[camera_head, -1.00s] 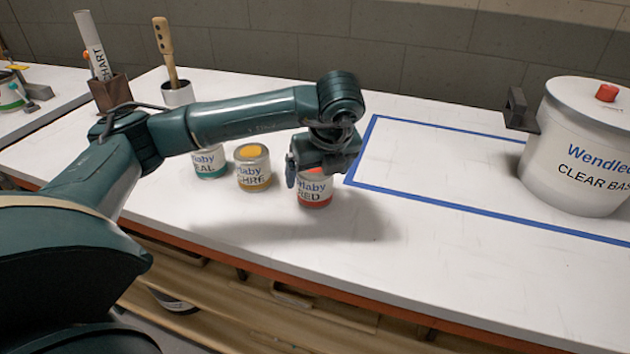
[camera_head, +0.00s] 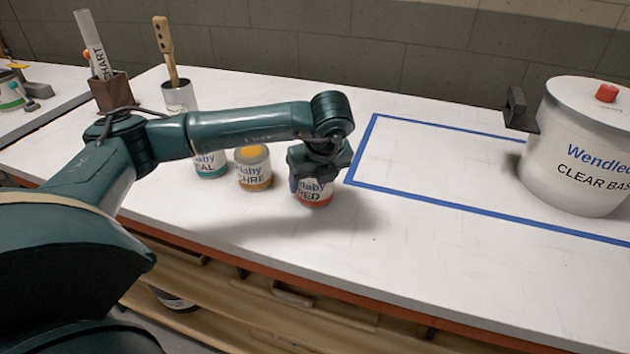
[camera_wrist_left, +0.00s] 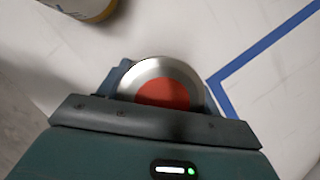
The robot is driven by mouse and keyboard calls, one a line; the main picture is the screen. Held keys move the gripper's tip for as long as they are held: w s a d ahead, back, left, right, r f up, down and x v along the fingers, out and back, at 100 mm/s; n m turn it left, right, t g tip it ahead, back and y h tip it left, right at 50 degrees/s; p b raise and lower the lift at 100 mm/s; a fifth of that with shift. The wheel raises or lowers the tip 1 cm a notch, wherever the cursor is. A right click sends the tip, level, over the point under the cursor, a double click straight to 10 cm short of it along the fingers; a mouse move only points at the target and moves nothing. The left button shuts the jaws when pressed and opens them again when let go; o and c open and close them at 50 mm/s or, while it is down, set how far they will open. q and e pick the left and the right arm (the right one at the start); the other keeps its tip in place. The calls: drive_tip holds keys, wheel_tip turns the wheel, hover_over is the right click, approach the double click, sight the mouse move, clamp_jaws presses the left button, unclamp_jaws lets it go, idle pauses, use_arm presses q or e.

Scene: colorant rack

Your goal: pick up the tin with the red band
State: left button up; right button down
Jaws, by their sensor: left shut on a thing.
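The tin with the red band (camera_head: 314,197) stands upright on the white bench, just left of the blue tape corner. My left gripper (camera_head: 316,180) is over it from above, shut on it, with a finger on either side. The wrist view shows the tin's red lid centre and silver rim (camera_wrist_left: 162,88) between the fingers of the left gripper (camera_wrist_left: 162,85). The gripper hides the tin's top in the head view. My right gripper is not in view.
An ochre-banded tin (camera_head: 253,168) stands close on the left, with a teal-banded tin (camera_head: 210,168) beyond it.

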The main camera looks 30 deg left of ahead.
use_arm(q)
drive_tip(key=c, duration=0.3)
drive_tip(key=shift+r, duration=0.15)
